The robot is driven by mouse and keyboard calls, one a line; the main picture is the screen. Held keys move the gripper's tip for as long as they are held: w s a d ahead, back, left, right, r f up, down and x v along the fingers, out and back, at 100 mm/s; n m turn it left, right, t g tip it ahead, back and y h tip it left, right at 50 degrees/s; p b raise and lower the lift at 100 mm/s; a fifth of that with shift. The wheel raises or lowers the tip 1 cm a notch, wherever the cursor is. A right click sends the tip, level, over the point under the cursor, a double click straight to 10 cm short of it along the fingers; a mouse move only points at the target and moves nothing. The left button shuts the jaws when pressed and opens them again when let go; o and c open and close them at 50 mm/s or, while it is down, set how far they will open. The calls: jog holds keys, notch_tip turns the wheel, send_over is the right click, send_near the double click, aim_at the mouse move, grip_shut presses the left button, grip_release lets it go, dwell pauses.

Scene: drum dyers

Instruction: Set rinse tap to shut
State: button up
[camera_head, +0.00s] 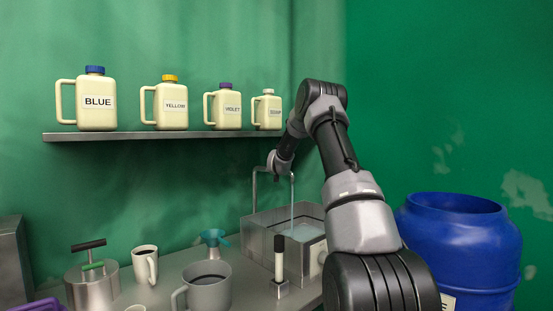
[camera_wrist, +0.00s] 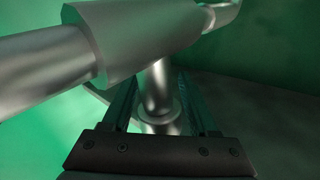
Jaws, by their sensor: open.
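The rinse tap (camera_head: 255,188) is a thin metal pipe over the sink (camera_head: 262,243) at the back of the counter. A pale vertical line below its spout looks like running water. In the wrist view the tap's shiny metal body (camera_wrist: 140,35) fills the upper left, with a narrower stem below it. My gripper (camera_wrist: 160,90) is open, its two dark fingers on either side of the stem. I cannot tell whether they touch it. In the head view my wrist and arm hide the tap's upper part and handle.
A shelf (camera_head: 160,135) with labelled jugs hangs above the tap, close to my arm. A blue drum (camera_head: 460,245) stands right.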

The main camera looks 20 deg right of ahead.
grip_shut()
dwell(1.4)
